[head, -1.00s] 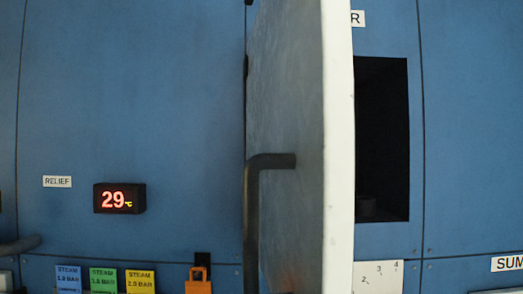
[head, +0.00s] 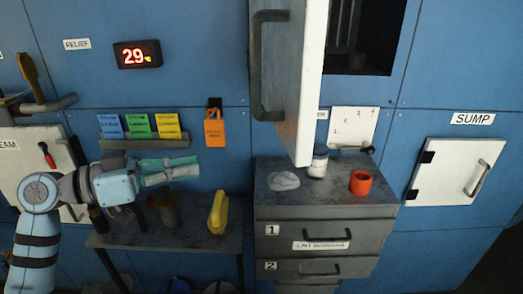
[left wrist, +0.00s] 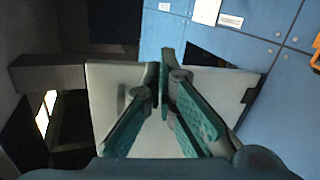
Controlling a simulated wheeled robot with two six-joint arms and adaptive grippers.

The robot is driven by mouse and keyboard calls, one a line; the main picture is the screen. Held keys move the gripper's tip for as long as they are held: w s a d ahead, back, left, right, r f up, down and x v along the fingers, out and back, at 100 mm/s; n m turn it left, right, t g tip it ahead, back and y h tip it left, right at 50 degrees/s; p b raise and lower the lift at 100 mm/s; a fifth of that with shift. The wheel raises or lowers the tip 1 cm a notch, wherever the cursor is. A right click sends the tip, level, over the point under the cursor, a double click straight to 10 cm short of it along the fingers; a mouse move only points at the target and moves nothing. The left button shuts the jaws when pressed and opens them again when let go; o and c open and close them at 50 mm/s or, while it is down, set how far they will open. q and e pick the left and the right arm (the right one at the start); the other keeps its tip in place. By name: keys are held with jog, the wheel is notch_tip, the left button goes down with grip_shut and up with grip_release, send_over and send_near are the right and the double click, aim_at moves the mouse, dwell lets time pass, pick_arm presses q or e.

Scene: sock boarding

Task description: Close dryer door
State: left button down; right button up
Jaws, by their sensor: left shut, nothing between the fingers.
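The dryer door (head: 312,95) stands open in the head view, swung out from the blue wall, its pale edge facing me. A dark bar handle (head: 256,70) is on its left face. The dark dryer opening (head: 385,40) shows to the right of the door; the door's top is out of view. My left gripper (head: 197,168) is left of and below the door, apart from it, shut and empty. Its teal fingers also show in the left wrist view (left wrist: 166,62), with a pale panel (left wrist: 105,85) behind them. My right gripper is not in view.
A drawer unit (head: 325,212) stands under the door, with an orange cup (head: 361,183), a jar (head: 318,162) and a grey lump (head: 284,181) on top. A side table (head: 190,235) holds a yellow object (head: 218,212). A small sump door (head: 455,172) is at right.

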aim_at(285, 144)
pick_arm(q)
jog(key=s+d+r+m+g+h, duration=0.25)
jog(key=s+r+m, duration=0.2)
jog(key=r, duration=0.25)
jog(key=shift+n+g+y, duration=0.25)
jog(key=shift+n+y, duration=0.1)
jog(key=shift+y, duration=0.1)
jog(key=d+p, duration=0.1)
jog(key=d, duration=0.2)
jog(key=w+d+p, duration=0.1)
jog(key=d, duration=0.3)
jog(key=d+p, duration=0.2)
jog(key=d, duration=0.2)
jog(key=shift+w+d+f, duration=0.1)
jog(key=shift+w, duration=0.15)
jog(key=shift+w+d+f, duration=0.15)
jog(key=shift+d, duration=0.3)
